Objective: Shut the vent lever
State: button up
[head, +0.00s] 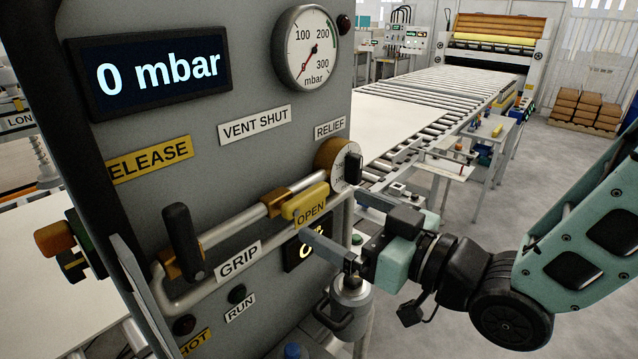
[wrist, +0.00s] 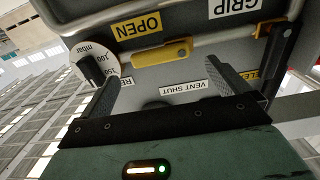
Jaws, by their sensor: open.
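The vent lever (head: 304,204) has a yellow handle. It lies along the pipe, tilted, beside the yellow OPEN label (head: 312,211) and below the white VENT SHUT label (head: 254,125). In the wrist view the yellow handle (wrist: 162,52) shows between the two fingers, beyond their tips. The OPEN label (wrist: 138,27) is on its far side and the VENT SHUT label (wrist: 196,88) on its near side. My gripper (head: 332,212) is open and empty, just right of the handle. It also shows in the wrist view (wrist: 163,75). I see no contact with the handle.
A black-handled lever (head: 183,240) stands by the GRIP label (head: 238,260). The brass RELIEF knob (head: 338,163) sits close to my gripper. The gauge (head: 306,48) and the display (head: 150,72), reading 0 mbar, are above.

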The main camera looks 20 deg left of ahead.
aim_at(313, 201)
jog(key=p+x, duration=0.1)
jog(key=x, duration=0.4)
jog(key=shift+p, duration=0.4)
jog(key=shift+w, duration=0.1)
jog(key=c, duration=1.3)
jog(key=shift+o, duration=0.2)
